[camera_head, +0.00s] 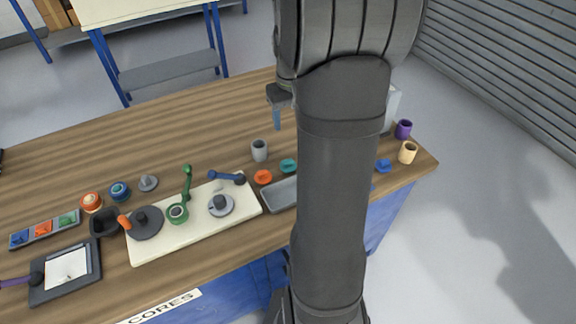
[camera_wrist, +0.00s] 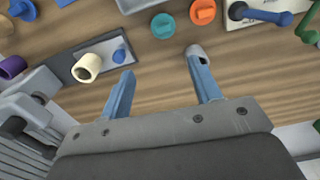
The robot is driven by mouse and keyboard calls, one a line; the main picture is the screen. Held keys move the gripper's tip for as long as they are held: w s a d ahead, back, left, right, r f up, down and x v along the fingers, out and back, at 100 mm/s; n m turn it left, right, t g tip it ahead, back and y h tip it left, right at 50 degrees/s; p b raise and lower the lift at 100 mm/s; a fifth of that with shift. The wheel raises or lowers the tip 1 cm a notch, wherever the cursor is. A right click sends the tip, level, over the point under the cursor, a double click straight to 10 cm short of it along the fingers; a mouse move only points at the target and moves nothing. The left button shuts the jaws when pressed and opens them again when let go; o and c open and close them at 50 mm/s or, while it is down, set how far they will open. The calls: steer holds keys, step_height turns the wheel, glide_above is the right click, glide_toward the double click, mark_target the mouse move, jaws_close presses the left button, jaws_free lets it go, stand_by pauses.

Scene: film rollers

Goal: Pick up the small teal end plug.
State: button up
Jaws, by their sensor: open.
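The small teal end plug (camera_head: 288,166) sits on the wooden table, between the orange plug and my arm in the head view. In the wrist view the teal plug (camera_wrist: 163,25) is a round disc with a raised grip, near the top middle. My gripper (camera_wrist: 160,63) has two blue fingers spread wide with nothing held between them. The teal plug appears beyond the fingertips, apart from them. In the head view my gripper (camera_head: 277,119) is mostly hidden by my arm; one blue finger shows above the table.
An orange plug (camera_head: 263,177) and a grey tray (camera_head: 283,193) are near the teal plug. A grey cup (camera_head: 259,150) stands close by and shows by one fingertip in the wrist view. A cream cup (camera_wrist: 87,67) and blue plug (camera_wrist: 120,55) are left there.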

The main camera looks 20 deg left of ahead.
steer(key=shift+n, duration=0.4)
step_height(320, 180, down, 12)
steer(key=shift+s+r, duration=0.1)
steer(key=shift+s+a+f, duration=0.1)
steer(key=shift+f, duration=1.3)
steer(key=shift+s+a+f, duration=0.1)
steer(key=shift+f, duration=1.25)
steer(key=c, duration=0.7)
